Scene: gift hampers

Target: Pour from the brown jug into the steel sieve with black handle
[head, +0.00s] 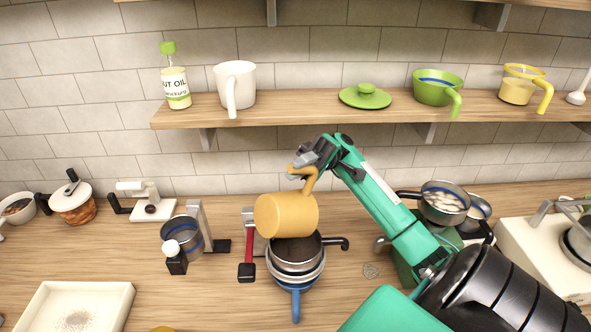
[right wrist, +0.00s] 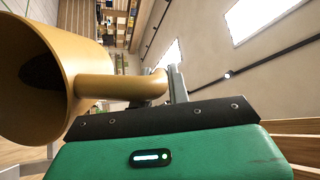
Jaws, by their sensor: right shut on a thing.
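The brown jug (head: 287,215), yellowish-brown, is tilted onto its side with its mouth toward the left. My right gripper (head: 304,167) is shut on its handle and holds it up. The right wrist view shows the jug (right wrist: 95,85) with its dark open mouth at left; its contents cannot be made out. Below the jug is the steel sieve with black handle (head: 298,263), its handle pointing right, resting on a stack with a blue handle (head: 296,303). The jug hides part of the sieve's opening. No stream shows. My left gripper is not in view.
A red-handled tool (head: 247,250) stands just left of the sieve. A dark-handled steel container (head: 182,236) is further left, and a white tray (head: 72,300) at front left. Pans (head: 443,203) stand at right. A shelf (head: 300,107) runs above.

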